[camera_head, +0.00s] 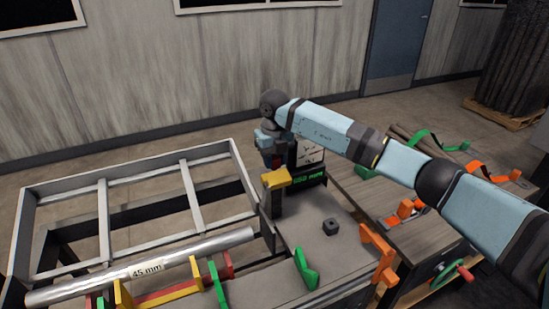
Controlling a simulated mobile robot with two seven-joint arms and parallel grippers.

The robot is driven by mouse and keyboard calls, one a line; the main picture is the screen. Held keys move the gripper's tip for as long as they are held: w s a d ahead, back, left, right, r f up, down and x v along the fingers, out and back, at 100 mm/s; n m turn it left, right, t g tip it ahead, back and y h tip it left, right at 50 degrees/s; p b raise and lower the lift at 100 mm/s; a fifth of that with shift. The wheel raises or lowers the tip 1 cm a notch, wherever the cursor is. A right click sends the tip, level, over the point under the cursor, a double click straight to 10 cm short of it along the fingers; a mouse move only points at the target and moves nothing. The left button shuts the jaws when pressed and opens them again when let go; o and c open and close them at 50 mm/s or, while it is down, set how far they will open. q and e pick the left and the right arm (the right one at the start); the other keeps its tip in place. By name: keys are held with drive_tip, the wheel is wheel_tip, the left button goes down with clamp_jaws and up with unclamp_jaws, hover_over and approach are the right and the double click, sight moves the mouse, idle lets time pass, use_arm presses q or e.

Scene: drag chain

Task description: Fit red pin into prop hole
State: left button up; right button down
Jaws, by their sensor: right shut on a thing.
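My right arm comes in from the right, and my right gripper (273,158) points down near the middle of the picture. It is shut on a small red piece (276,161), likely the red pin, which is mostly hidden by the gripper. A dark upright post with a yellow top (276,179) stands just below and in front of the gripper. I cannot tell whether the red piece touches it. I cannot make out which part is the prop, and no prop hole shows clearly. My left gripper is not in view.
A small dark block (331,227) lies on the grey bench top (345,252). A silver "45 mm" tube (200,249) and a grey frame (104,220) are left. Orange and green brackets line the front.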

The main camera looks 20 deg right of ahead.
sight(275, 156)
drive_tip(key=shift+f+b, duration=0.4)
drive_tip(key=shift+f, duration=0.5)
drive_tip(key=c, duration=0.7)
unclamp_jaws()
drive_tip(key=shift+c, duration=0.2)
wheel_tip(275, 156, up, 14)
drive_tip(key=shift+f, duration=0.1)
